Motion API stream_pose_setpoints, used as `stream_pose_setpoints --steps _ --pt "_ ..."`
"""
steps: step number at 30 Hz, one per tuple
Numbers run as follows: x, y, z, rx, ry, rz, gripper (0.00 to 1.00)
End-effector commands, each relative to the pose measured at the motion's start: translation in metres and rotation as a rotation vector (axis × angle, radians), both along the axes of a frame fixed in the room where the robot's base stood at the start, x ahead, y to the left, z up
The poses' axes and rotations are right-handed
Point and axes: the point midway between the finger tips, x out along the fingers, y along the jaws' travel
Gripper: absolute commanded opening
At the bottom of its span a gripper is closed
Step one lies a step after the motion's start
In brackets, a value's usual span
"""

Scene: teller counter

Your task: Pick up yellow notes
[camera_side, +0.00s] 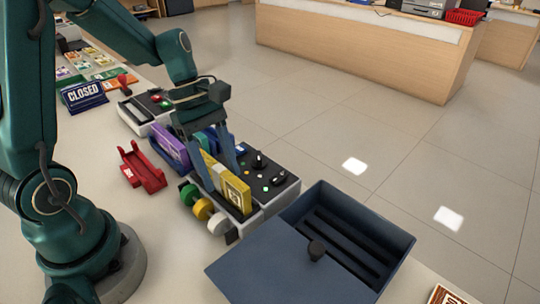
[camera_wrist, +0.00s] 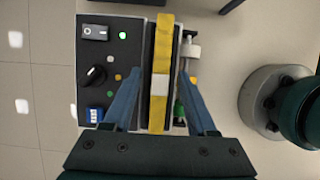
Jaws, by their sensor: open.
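The yellow notes (camera_side: 237,192) stand on edge as a banded bundle in a slot of a counting machine (camera_side: 284,182). In the wrist view the yellow notes (camera_wrist: 162,45) run up the picture as a narrow strip with a pale band around the middle. My gripper (camera_side: 220,178) points down over the machine with its fingers apart. In the wrist view my gripper (camera_wrist: 160,88) has one finger on each side of the bundle, with a gap visible on both sides.
Purple notes (camera_side: 169,148) stand behind my fingers. A red holder (camera_side: 142,168) lies to the left. A dark blue box (camera_side: 393,232) with its lid beside the opening is at front right. Green, yellow and white rollers flank the machine. A CLOSED sign (camera_side: 83,95) stands further back.

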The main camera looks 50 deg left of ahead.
Motion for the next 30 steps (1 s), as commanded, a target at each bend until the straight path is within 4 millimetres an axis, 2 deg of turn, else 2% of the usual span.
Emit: stream_pose_setpoints --steps 6,8,9,11,23,30 --pt "0.0 0.0 -0.001 0.0 0.0 0.0 0.57" --pt "0.0 0.0 0.0 0.0 0.0 0.0 0.38" --pt "0.0 0.0 0.0 0.0 0.0 0.0 0.23" --pt "0.0 0.0 0.0 0.0 0.0 0.0 0.0" --pt "0.0 0.0 0.002 0.001 -0.002 0.0 0.0" --pt "0.001 0.0 0.021 0.002 -0.006 0.0 0.0"
